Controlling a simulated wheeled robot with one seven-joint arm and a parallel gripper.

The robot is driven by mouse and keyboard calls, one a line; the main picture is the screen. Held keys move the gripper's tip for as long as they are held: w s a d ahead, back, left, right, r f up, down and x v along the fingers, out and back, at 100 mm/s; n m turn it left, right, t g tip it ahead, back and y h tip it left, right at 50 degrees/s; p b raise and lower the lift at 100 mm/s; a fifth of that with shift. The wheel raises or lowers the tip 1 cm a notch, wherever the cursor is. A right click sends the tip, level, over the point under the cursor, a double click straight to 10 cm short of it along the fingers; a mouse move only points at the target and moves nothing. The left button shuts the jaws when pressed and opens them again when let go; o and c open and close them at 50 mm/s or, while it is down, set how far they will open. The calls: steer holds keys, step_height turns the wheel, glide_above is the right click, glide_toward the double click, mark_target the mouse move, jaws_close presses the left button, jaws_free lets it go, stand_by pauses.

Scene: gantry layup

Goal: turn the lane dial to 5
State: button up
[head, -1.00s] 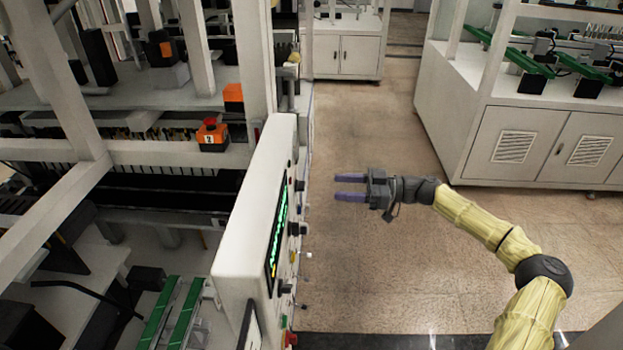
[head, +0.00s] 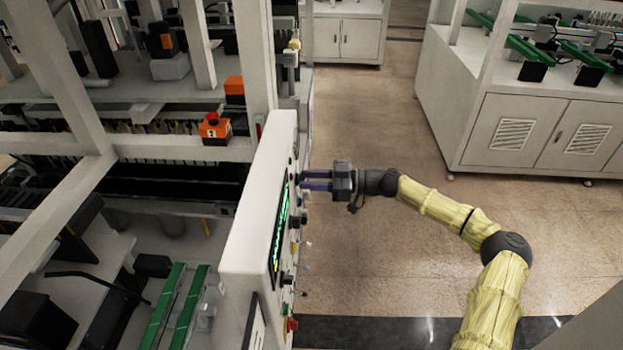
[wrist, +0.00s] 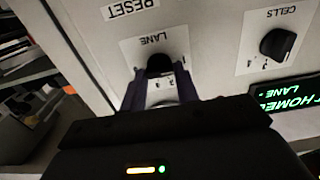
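The lane dial (wrist: 159,65) is a black knob on a white plate marked LANE, upside down in the wrist view. Small numerals show around it, partly covered; I cannot tell which number it points at. My gripper (wrist: 159,78) is open, with one purple finger on each side of the dial and a gap showing to the knob. In the head view my gripper (head: 304,180) reaches leftward, its fingertips close against the face of the control panel (head: 257,195). The lane dial cannot be made out in that view.
A second black dial marked CELLS (wrist: 278,44) sits beside the lane plate. A lit green screen (wrist: 288,96) is below it in the wrist view. A RESET label (wrist: 132,9) is near the top. More knobs stick out along the panel. Open floor (head: 390,240) lies to the right.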

steer(key=c, duration=0.4)
steer(key=shift+f+m+b, duration=0.15)
steer(key=shift+m+b, duration=0.25)
steer(key=shift+b, duration=0.35)
steer(key=shift+w+m+b, duration=0.1)
steer(key=shift+m+b, duration=1.65)
steer(key=shift+m, duration=12.15)
steer(key=shift+f, duration=0.1)
